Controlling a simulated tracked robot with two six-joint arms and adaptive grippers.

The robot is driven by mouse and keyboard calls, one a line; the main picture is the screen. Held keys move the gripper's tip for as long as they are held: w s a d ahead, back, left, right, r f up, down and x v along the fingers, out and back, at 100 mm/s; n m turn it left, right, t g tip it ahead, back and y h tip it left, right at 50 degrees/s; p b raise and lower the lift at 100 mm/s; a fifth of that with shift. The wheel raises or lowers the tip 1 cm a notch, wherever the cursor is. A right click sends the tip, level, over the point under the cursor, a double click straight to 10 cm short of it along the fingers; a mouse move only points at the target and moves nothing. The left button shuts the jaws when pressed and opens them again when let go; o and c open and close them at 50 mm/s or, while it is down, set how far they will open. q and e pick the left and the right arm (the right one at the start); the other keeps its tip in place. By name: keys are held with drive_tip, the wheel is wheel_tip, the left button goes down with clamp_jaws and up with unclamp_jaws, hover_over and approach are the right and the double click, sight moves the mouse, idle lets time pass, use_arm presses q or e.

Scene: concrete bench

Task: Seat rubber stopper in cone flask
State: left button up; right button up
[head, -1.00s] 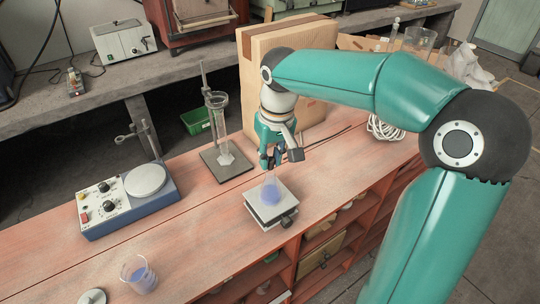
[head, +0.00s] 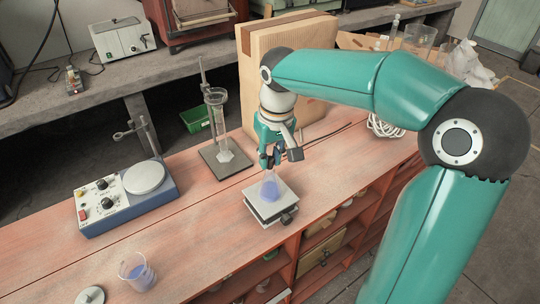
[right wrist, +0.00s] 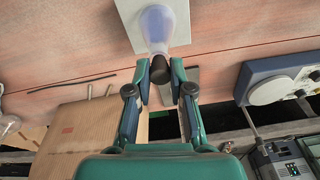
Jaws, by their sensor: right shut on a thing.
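The cone flask (head: 270,189) with blue liquid stands upright on a small jack platform (head: 255,213) near the bench's front edge. The flask also shows in the right wrist view (right wrist: 157,25), its neck pointing towards my fingers. The dark rubber stopper (right wrist: 159,70) is between my right fingertips, in line with the flask's neck. My right gripper (head: 270,160) is directly above the flask and shut on the stopper; it also shows in the right wrist view (right wrist: 160,76). I cannot tell how deep the stopper sits in the neck. My left gripper is out of view.
A stirrer hotplate (head: 125,197) and a beaker of blue liquid (head: 137,272) stand to the left. A stand with a glass cylinder (head: 222,130) is behind left. A cardboard box (head: 285,50) stands behind my right gripper. The bench between beaker and platform is clear.

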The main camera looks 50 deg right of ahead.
sight(270, 159)
drive_tip(key=shift+f, duration=0.25)
idle(0.4)
drive_tip(key=o, duration=1.2)
drive_tip(key=shift+c, duration=0.2)
drive_tip(key=shift+r, duration=0.1)
drive_tip(key=shift+r+p, duration=2.9)
drive_tip(key=shift+r, duration=0.55)
